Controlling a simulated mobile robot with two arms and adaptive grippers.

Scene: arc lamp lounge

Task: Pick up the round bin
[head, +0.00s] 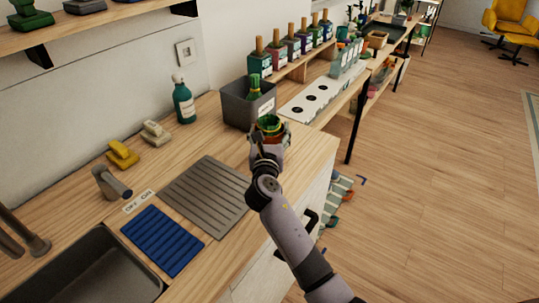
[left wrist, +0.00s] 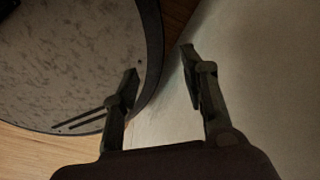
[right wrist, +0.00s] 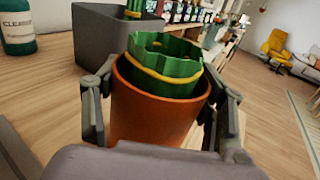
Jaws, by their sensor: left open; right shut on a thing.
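My right gripper (head: 268,140) is shut on an orange round pot (right wrist: 150,112), with one finger on each side of it. A green ridged piece (right wrist: 165,65) with a yellow band sits inside the pot. In the head view the green piece (head: 270,124) shows near the counter's front edge; I cannot tell whether the pot touches the counter. The pot is the only round container I see clearly, and I cannot tell if it is the round bin. My left gripper (left wrist: 160,82) is open and empty, in the left wrist view only.
A grey square bin (head: 236,108) stands on the counter behind the pot. A green bottle (head: 184,104), a grey ridged mat (head: 205,197), a blue mat (head: 162,240) and a sink (head: 85,275) are on the left. The wooden floor (head: 440,150) at right is mostly clear.

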